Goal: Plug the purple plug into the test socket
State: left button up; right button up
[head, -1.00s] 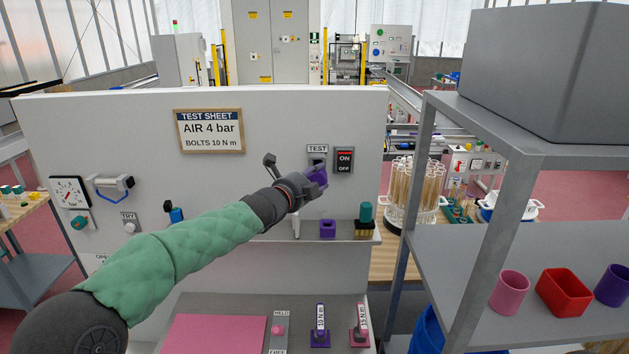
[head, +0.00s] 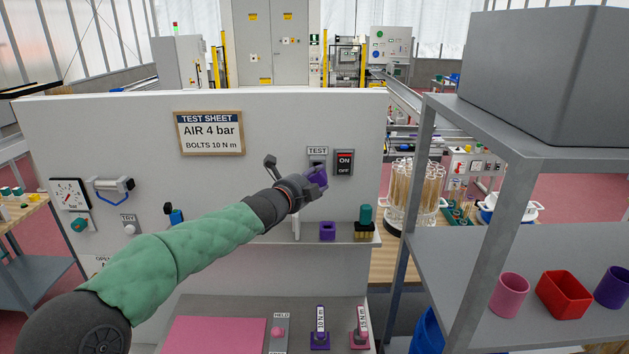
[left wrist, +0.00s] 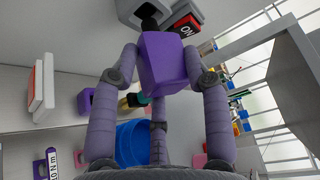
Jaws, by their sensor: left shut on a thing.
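My left gripper (head: 308,187) is shut on the purple plug (head: 317,179) in front of the white panel. The test socket (head: 318,165), a grey box under the TEST label, is just above the plug in the head view. In the left wrist view, the plug (left wrist: 165,64) sits between my purple fingers. Its dark end points towards the grey socket housing (left wrist: 138,10). Plug and socket overlap in this view, so I cannot tell whether they touch. My right gripper is not in view.
The ON/OFF switch (head: 344,162) is close to the right of the socket. A small shelf below carries a purple square holder (head: 327,230) and a teal-handled brush (head: 365,220). A grey shelf rack (head: 470,210) stands at right.

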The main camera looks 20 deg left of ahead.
pick_arm(q)
jog(key=shift+w+a+p, duration=0.25)
jog(key=shift+w+p, duration=0.4)
jog(key=shift+w, duration=0.25)
jog(key=shift+w+a+p, duration=0.25)
jog(key=shift+w+p, duration=0.35)
jog(key=shift+w, duration=0.25)
jog(key=o, duration=1.2)
jog(key=shift+w, duration=0.1)
jog(key=shift+o, duration=0.2)
jog(key=shift+s+a, duration=0.1)
jog(key=shift+s, duration=0.1)
jog(key=v, duration=1.1)
jog(key=shift+s, duration=0.35)
jog(key=shift+a, duration=0.1)
